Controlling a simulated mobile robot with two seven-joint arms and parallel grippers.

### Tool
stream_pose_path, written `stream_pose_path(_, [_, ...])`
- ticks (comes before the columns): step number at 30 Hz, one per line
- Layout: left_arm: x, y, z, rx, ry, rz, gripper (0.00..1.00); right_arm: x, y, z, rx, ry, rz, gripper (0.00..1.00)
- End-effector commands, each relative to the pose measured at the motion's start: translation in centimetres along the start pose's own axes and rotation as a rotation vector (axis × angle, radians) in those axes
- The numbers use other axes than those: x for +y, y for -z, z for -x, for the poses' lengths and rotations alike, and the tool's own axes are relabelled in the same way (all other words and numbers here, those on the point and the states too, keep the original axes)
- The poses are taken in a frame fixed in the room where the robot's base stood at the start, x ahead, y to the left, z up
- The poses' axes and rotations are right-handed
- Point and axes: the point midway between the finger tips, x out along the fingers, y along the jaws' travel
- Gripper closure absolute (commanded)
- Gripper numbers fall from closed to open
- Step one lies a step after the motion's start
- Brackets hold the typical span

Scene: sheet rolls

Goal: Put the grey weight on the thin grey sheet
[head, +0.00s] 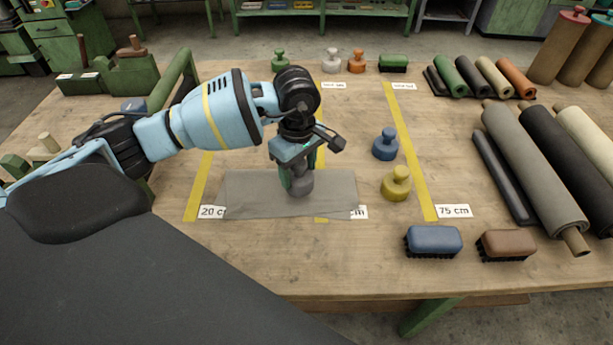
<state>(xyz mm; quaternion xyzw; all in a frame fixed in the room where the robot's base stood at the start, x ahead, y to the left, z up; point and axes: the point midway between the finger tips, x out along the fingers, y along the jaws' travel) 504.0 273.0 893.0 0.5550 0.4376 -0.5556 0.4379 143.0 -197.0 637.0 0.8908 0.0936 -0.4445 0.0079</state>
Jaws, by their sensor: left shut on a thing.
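The thin grey sheet (245,196) lies flat on the table across the yellow tape lines and partly covers the white labels. The weight looks upright. It is at or just above the sheet; I cannot tell whether it touches. The gripper hides the weight's upper part. My right gripper is not in view.
A blue weight (385,144) and a yellow weight (397,183) stand right of the sheet. A blue brush (433,241) and a brown brush (506,245) lie at the front right. Several rolls, including a grey roll (535,170), lie at the right. More weights, including a green one (280,61), stand at the back.

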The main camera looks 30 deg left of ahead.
Motion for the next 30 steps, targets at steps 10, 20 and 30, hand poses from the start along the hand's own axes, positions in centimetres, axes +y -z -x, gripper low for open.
stream_pose_path(10, [0.1,0.2,-0.6,0.000,-0.004,0.000,1.00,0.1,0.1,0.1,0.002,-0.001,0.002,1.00])
stream_pose_path(20, [0.2,0.2,-3.3,-0.001,-0.006,0.000,1.00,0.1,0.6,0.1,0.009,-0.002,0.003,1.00])
stream_pose_path(30, [0.1,0.2,-3.7,-0.001,-0.004,0.000,1.00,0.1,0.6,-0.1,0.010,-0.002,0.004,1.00])
